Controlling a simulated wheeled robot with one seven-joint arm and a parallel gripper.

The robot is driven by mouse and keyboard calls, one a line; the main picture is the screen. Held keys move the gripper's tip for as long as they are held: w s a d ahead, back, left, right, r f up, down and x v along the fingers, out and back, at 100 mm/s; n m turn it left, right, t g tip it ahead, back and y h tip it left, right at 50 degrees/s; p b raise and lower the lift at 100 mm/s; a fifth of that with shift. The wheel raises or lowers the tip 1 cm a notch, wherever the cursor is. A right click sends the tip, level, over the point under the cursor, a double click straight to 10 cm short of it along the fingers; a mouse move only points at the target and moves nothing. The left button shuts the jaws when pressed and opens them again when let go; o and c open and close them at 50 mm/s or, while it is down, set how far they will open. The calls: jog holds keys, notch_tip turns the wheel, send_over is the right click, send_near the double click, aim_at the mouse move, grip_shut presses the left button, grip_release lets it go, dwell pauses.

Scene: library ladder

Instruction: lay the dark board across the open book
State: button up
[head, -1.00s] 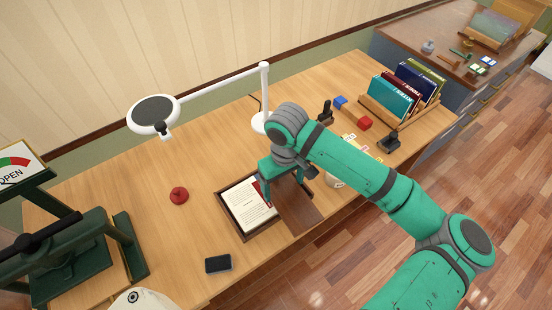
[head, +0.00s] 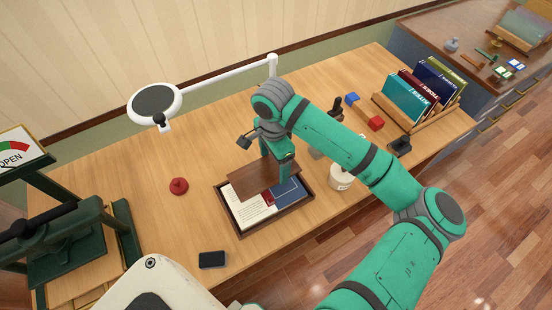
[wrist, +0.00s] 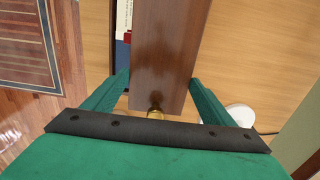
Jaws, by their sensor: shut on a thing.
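The book lies in a dark-framed tray (head: 242,235), with a white text page at left and a blue and red part at right. In the wrist view my gripper (wrist: 160,98) has a finger on each side of the board (wrist: 168,45), and a strip of the book (wrist: 122,50) shows beside it.
A magnifier lamp (head: 155,103) hangs behind. A green press (head: 70,245) stands at far left and a book rack (head: 400,120) at right.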

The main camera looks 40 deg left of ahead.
jog(key=shift+f, duration=3.15)
jog(key=o, duration=1.2)
jog(key=shift+a, duration=0.1)
jog(key=shift+r, duration=3.45)
